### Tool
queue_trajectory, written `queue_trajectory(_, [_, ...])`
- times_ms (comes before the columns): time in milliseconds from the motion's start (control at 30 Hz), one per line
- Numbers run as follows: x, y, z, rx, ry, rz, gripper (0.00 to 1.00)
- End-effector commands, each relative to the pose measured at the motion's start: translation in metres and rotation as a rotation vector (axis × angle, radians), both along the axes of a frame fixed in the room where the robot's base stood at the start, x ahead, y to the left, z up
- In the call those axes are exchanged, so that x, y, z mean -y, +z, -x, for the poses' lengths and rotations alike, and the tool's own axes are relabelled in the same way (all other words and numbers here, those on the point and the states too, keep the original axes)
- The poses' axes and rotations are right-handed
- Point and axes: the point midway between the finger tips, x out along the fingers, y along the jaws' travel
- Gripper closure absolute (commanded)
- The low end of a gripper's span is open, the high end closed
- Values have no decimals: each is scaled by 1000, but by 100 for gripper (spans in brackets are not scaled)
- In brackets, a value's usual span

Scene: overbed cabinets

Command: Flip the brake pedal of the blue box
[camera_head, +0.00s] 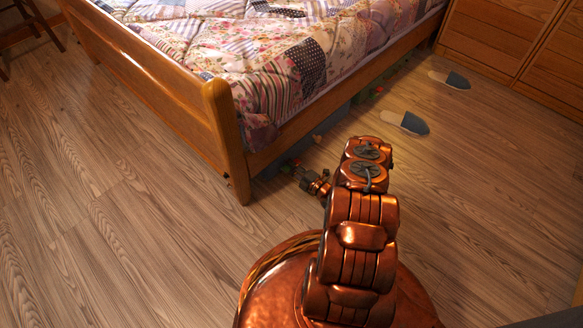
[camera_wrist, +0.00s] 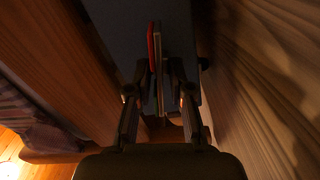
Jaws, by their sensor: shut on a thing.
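The blue box (camera_wrist: 115,30) shows in the wrist view as a dark blue-grey face ahead of my gripper (camera_wrist: 160,82). In the head view, a bluish box side (camera_head: 335,122) shows in shadow under the bed. My gripper (camera_head: 291,166) is low at the bed's near side, beside the bed post. In the wrist view, its two fingers are shut on a thin upright piece (camera_wrist: 152,48) with a red edge and a pale side. The picture is too dark to tell whether this is the brake pedal. My arm hides part of the space under the bed.
The wooden bed (camera_head: 222,125) with a patchwork quilt (camera_head: 265,50) stands over the box. Its post and side rail are close to my gripper. Two slippers (camera_head: 410,123) (camera_head: 452,79) lie on the floor to the right. The wooden floor (camera_head: 110,200) at left is clear.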

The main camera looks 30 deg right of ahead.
Motion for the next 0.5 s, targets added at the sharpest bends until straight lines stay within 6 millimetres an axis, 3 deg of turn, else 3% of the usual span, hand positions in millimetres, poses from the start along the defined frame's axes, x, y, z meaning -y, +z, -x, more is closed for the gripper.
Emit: queue_trajectory(500, [-1,0,0,-7,2,-32,100])
